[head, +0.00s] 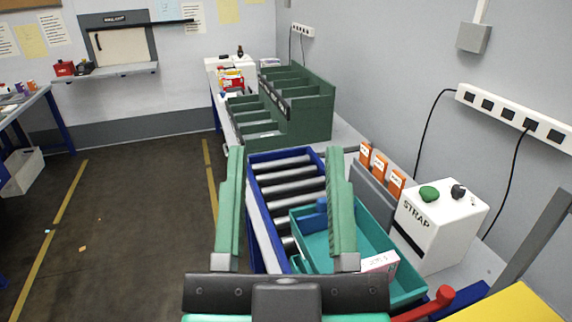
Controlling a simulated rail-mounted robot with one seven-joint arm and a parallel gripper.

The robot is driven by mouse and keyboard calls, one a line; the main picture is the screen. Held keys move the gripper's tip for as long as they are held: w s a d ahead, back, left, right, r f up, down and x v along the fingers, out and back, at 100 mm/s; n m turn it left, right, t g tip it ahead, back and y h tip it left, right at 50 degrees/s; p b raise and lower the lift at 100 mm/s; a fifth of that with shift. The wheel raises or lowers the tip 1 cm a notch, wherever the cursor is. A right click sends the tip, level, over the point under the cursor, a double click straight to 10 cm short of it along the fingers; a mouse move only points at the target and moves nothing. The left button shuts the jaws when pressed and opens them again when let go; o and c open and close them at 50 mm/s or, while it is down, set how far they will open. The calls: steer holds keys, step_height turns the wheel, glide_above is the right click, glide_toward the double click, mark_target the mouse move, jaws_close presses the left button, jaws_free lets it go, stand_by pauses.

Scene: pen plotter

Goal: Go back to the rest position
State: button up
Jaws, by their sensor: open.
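My gripper (287,160) is in the lower middle of the head view, its two long green fingers spread wide apart. Nothing is between the fingers. Beyond and below it, a blue-framed roller conveyor (289,173) shows through the gap. A teal tote (377,234) stands partly behind the right finger, with a blue item and a white-and-pink box (380,262) in it. The fingers hide part of the tote and the conveyor. I cannot tell how high the gripper is above them. No pen plotter is recognisable in this view.
A white STRAP machine (442,222) stands right of the tote, near the wall with a power strip (515,115). A green stepped rack (305,105) stands beyond the conveyor. A red handle (428,304) is at the lower right. The floor (140,200) at left is mostly clear.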

step_height(320, 180, up, 39)
steer(key=p, duration=3.8)
steer(key=shift+a+f, duration=0.15)
steer(key=shift+a, duration=0.1)
